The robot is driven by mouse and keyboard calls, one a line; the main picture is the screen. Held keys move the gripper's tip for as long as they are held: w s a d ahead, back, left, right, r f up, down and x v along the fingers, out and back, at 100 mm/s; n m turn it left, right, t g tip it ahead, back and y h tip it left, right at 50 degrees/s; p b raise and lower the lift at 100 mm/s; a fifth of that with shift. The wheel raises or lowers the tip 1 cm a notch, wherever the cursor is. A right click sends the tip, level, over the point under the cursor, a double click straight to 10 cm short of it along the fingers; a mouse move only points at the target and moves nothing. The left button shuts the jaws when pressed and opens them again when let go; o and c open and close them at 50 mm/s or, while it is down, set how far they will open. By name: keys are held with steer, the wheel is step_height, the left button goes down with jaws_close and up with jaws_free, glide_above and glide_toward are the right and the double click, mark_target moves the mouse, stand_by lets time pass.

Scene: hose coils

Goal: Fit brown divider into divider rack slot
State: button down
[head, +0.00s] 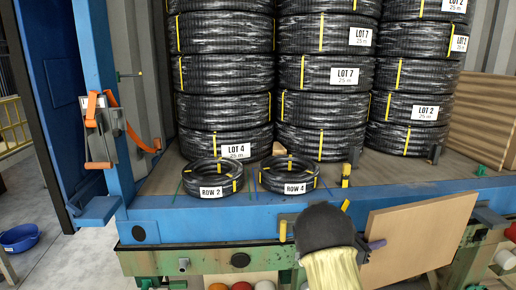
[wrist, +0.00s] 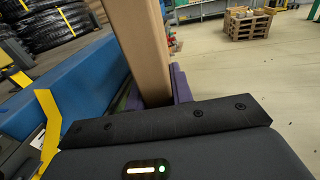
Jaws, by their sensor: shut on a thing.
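The brown divider (head: 425,230) is a flat tan board. It stands tilted in front of the blue container edge at the lower right. My gripper (head: 374,246), with purple fingers, is shut on its left edge. In the wrist view the divider (wrist: 146,45) rises edge-on from between the purple fingers of my gripper (wrist: 155,92). My dark wrist hides part of the container edge. I cannot clearly make out the divider rack slot; the board covers part of the area behind it.
Tall stacks of black hose coils (head: 322,72) stand on the container floor. Two small coils, ROW 2 (head: 211,178) and ROW 4 (head: 289,175), lie near its front edge. A tan ribbed panel (head: 483,115) stands at right. In the wrist view, a pallet stack (wrist: 247,23) is far off.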

steer(key=s+a+f+n+t+y+b, duration=0.1)
steer(key=s+a+f, duration=0.3)
steer(key=f, duration=0.7)
steer(key=s+a+f+n+t+y+b, duration=0.1)
steer(key=s+a+f+n+t+b, duration=0.1)
steer(key=f, duration=0.9)
steer(key=s+a+f+n+t+y+b, duration=0.1)
steer(key=s+a+f+t+b, duration=0.2)
steer(key=s+a+f, duration=0.3)
step_height(320, 180, down, 6)
steer(key=s+b, duration=0.1)
steer(key=s, duration=0.1)
steer(key=shift+s+a+r+t+b, duration=0.25)
steer(key=shift+s+a+t+b, duration=0.05)
steer(key=shift+t+b, duration=0.1)
steer(key=shift+n, duration=0.3)
